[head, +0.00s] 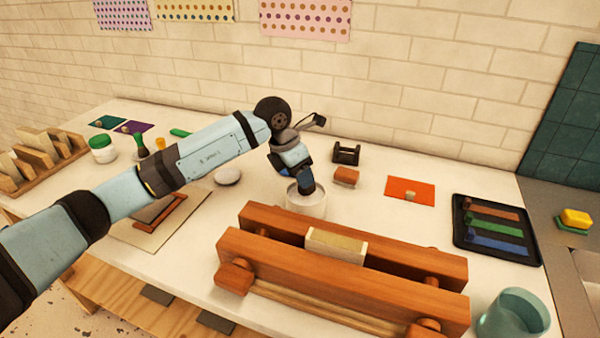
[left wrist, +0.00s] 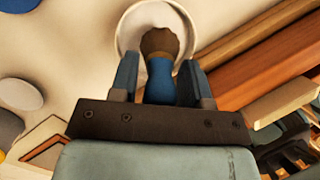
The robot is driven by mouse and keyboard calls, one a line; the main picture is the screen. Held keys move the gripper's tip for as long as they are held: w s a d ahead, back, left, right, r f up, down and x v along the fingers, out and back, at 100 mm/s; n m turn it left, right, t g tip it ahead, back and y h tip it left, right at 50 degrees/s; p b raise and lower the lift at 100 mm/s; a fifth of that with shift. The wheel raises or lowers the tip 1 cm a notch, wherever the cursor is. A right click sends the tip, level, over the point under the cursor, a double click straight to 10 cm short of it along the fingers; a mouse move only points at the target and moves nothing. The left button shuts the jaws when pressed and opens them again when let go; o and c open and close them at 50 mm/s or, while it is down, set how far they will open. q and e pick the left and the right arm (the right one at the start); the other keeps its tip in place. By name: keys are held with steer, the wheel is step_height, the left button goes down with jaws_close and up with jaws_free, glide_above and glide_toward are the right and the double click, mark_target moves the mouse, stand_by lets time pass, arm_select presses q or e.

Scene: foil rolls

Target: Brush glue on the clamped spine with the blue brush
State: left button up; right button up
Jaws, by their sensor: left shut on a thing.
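My left gripper (head: 304,180) points down over the white glue pot (head: 305,207) behind the wooden press. In the left wrist view its fingers are shut on the blue brush (left wrist: 158,82). The brush's brown end (left wrist: 160,42) points into or over the pot's round opening (left wrist: 131,32); I cannot tell how deep it reaches. The clamped spine (head: 336,242) is a pale block top held between the reddish beams of the press (head: 245,252), to the right of and nearer than the pot. My right gripper is in neither view.
A small dark stand (head: 346,154) and a brown block (head: 346,176) are behind the press. An orange sheet (head: 410,187) and a black tray (head: 497,250) lie to the right. A teal cup (head: 514,318) stands at front right. A white round thing (head: 227,175) lies left of the pot.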

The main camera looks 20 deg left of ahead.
arm_select(q)
steer(key=shift+f, duration=0.25)
stand_by(0.4)
steer(key=shift+f+b, duration=0.45)
steer(key=shift+b, duration=0.1)
stand_by(1.2)
steer(key=shift+r, duration=0.1)
steer(key=shift+r+p, duration=1.7)
steer(key=shift+r, duration=1.8)
steer(key=shift+f, duration=0.1)
